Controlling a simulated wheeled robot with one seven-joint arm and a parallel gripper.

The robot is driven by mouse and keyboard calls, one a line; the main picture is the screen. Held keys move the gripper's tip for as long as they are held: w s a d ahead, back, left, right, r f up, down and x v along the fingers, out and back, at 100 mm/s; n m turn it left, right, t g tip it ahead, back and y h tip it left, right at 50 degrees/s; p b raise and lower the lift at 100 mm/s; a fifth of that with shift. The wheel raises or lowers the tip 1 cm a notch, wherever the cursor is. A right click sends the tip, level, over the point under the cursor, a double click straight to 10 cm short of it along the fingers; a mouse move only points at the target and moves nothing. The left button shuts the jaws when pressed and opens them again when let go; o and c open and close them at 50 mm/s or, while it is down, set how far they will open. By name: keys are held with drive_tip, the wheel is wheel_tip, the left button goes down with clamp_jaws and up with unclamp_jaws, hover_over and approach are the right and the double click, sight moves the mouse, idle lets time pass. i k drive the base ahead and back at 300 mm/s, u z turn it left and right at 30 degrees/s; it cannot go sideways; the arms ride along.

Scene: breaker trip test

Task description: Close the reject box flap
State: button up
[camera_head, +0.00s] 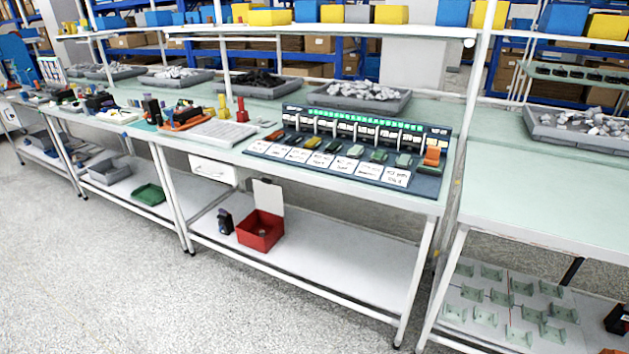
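The red reject box (259,232) stands on the lower shelf under the middle workbench. Its pale flap (268,195) stands upright from the box's back edge, so the box is open at the top. Something small and dark shows inside it, too small to make out. My gripper is not in view.
A small dark object (225,221) stands on the shelf left of the box. The lower shelf (330,268) is bare to the right. The workbench top overhangs the box, with a white drawer (213,168) at its left and a test panel (350,145) above. The floor (150,290) in front is clear.

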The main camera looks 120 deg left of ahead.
sight(269, 197)
drive_tip(key=u, duration=0.75)
drive_tip(key=i, duration=0.1)
drive_tip(key=u, duration=3.45)
drive_tip(key=i, duration=1)
drive_tip(key=z, duration=1.05)
